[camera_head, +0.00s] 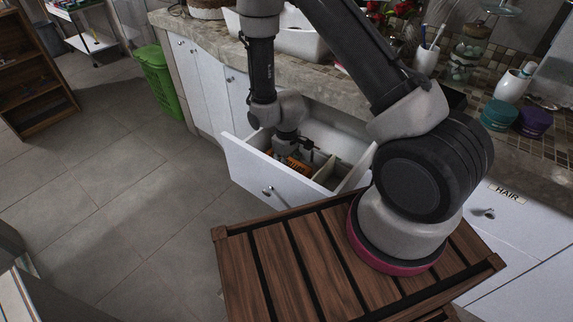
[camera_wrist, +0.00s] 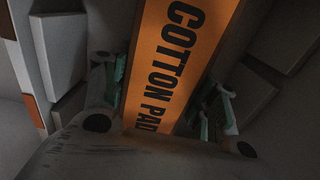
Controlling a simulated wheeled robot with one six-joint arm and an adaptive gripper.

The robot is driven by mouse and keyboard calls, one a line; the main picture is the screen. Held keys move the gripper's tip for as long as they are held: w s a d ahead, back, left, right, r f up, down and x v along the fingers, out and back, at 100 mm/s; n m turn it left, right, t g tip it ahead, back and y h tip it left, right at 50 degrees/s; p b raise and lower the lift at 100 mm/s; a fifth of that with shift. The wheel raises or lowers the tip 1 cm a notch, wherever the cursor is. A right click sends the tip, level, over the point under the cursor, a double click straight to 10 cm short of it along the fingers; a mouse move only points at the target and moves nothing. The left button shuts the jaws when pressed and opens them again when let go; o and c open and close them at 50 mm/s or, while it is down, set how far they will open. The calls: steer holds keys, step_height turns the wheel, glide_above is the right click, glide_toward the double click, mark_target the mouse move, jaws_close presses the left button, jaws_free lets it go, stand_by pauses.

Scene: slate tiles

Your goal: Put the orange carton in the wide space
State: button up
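The orange carton (camera_head: 297,166), lettered "COTTON PAD", lies in the open white drawer (camera_head: 262,184). In the wrist view the carton (camera_wrist: 172,60) runs between the two fingers of my gripper (camera_wrist: 162,100). A finger with a teal pad is close on each side of it, and I cannot tell whether both pads touch. In the head view my gripper (camera_head: 296,150) is down inside the drawer at the carton, and my wrist hides part of it. Pale dividers (camera_head: 325,168) split the drawer. Free space shows to the right of the dividers, partly behind my arm.
The drawer's front and side walls stand close around my gripper. Pale blocks or dividers (camera_wrist: 58,50) flank the carton in the wrist view. The stone counter (camera_head: 340,90) overhangs the cabinet behind.

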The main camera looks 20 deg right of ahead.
steer(key=o, duration=0.4)
steer(key=s+d+r+m+t, duration=0.1)
steer(key=s+d+r, duration=0.15)
steer(key=r, duration=0.95)
steer(key=s+d+r+m, duration=0.1)
steer(key=d+r, duration=0.2)
steer(key=r, duration=0.8)
steer(key=s+d+r+m+t, duration=0.1)
steer(key=d+r, duration=0.2)
steer(key=r, duration=0.9)
steer(key=s+d+r+m, duration=0.1)
steer(key=s+d+r, duration=0.1)
steer(key=s, duration=0.3)
steer(key=s+d+r+m+t, duration=0.1)
steer(key=s+d+r, duration=0.1)
steer(key=s+r, duration=0.3)
steer(key=s+d+r+m+t, duration=0.1)
steer(key=s+d+r, duration=0.1)
steer(key=s, duration=0.3)
steer(key=shift+s+d+r+m, duration=0.1)
steer(key=shift+s+r+m, duration=0.1)
steer(key=shift+r, duration=0.2)
steer(key=shift+s+d+r+m, duration=0.1)
steer(key=shift+r+m, duration=0.1)
steer(key=shift+r, duration=0.2)
